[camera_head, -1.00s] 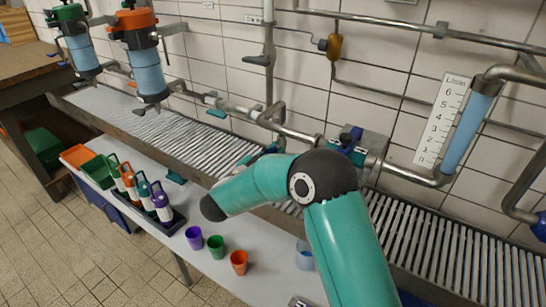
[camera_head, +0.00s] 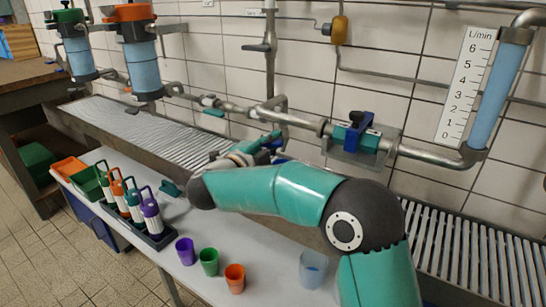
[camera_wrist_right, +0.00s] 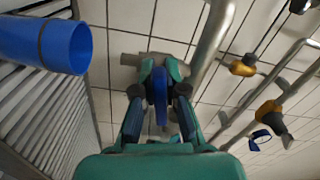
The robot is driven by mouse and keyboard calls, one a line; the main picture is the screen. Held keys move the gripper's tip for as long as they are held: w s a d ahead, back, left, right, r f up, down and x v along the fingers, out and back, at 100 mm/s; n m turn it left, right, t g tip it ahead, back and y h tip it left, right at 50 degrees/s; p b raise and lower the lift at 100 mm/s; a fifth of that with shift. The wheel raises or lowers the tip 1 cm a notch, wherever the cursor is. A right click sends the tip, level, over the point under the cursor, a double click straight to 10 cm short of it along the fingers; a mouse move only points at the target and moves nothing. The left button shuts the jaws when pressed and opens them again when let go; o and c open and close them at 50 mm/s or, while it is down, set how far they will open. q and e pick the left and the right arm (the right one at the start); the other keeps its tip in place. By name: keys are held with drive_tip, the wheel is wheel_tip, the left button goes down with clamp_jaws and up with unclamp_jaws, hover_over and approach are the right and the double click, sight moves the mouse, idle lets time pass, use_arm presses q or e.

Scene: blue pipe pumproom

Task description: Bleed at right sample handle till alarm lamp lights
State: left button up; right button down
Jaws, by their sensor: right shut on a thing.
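My right arm reaches across the head view, and my right gripper (camera_head: 262,146) is at the pipework beyond the bench, small and partly hidden by my wrist. In the right wrist view its two fingers (camera_wrist_right: 160,92) are shut on a blue disc-like handle (camera_wrist_right: 160,100), seen edge-on, in front of a grey pipe fitting. Which sample handle this is cannot be told from the label. An amber fitting (camera_head: 339,30) is on the wall; whether it is the alarm lamp, and whether it glows, I cannot tell. My left gripper is not in view.
A blue-knobbed valve (camera_head: 354,132) and a flow gauge (camera_head: 500,90) stand right of my gripper. Purple (camera_head: 185,251), green (camera_head: 209,262), orange (camera_head: 235,278) and clear (camera_head: 313,269) cups stand on the bench. Bottles (camera_head: 151,213) stand in a rack. A slatted trough (camera_head: 150,130) runs along the wall.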

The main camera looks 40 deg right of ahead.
drive_tip(key=shift+f+m+b, duration=0.25)
drive_tip(key=shift+m+b, duration=1.3)
drive_tip(key=shift+m, duration=0.05)
drive_tip(key=c, duration=1.2)
unclamp_jaws()
drive_tip(key=shift+r, duration=0.1)
drive_tip(key=shift+r, duration=0.1)
drive_tip(key=shift+s, duration=0.1)
drive_tip(key=v, duration=1.2)
